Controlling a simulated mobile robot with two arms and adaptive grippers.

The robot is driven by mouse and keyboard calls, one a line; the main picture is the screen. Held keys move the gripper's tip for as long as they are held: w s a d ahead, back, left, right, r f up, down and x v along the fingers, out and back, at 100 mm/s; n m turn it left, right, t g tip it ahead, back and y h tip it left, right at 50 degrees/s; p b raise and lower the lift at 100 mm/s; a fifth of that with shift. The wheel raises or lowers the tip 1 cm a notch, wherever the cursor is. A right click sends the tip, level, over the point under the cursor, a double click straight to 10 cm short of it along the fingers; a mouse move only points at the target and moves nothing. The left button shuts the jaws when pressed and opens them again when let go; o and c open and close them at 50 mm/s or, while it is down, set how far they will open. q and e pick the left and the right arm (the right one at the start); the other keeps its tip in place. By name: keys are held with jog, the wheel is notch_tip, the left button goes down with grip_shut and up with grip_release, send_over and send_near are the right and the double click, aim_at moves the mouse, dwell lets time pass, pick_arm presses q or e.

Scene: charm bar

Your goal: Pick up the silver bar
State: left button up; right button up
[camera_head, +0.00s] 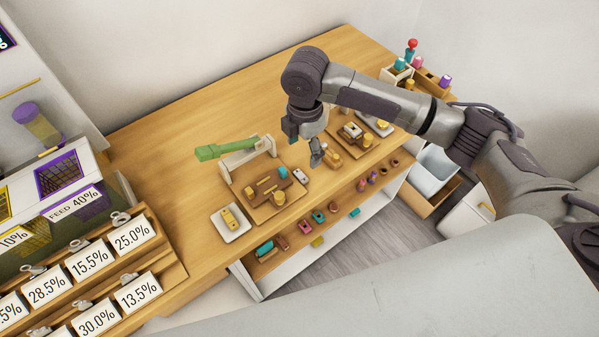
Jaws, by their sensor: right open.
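A small silver piece (300,176), which looks like the silver bar, lies at the right edge of a wooden tray (258,212) on the wooden table. My right gripper (319,157) hangs just above and to the right of it, pointing down. It is open, with nothing visible between its fingers. The gripper is small in this view, so its exact height above the table is hard to judge. My left gripper is not in view.
The tray holds gold pieces and a teal piece. A white dish (238,234) stands to its left, and a green-topped stand (240,155) behind it. A second tray (372,149) lies to the right. The table's back left is clear.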

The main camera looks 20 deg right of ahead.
send_over(302, 174)
notch_tip(302, 174, down, 5)
jog(key=shift+s+d+f+p, duration=0.1)
jog(key=shift+s+p, duration=0.05)
jog(key=shift+p, duration=0.2)
notch_tip(302, 174, down, 5)
jog(key=shift+r+p, duration=0.15)
jog(key=shift+p, duration=0.75)
jog(key=shift+w+f, duration=0.2)
jog(key=shift+f, duration=0.1)
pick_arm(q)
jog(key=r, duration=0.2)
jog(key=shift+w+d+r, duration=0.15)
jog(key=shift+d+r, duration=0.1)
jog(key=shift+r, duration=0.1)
pick_arm(e)
jog(key=c, duration=1.1)
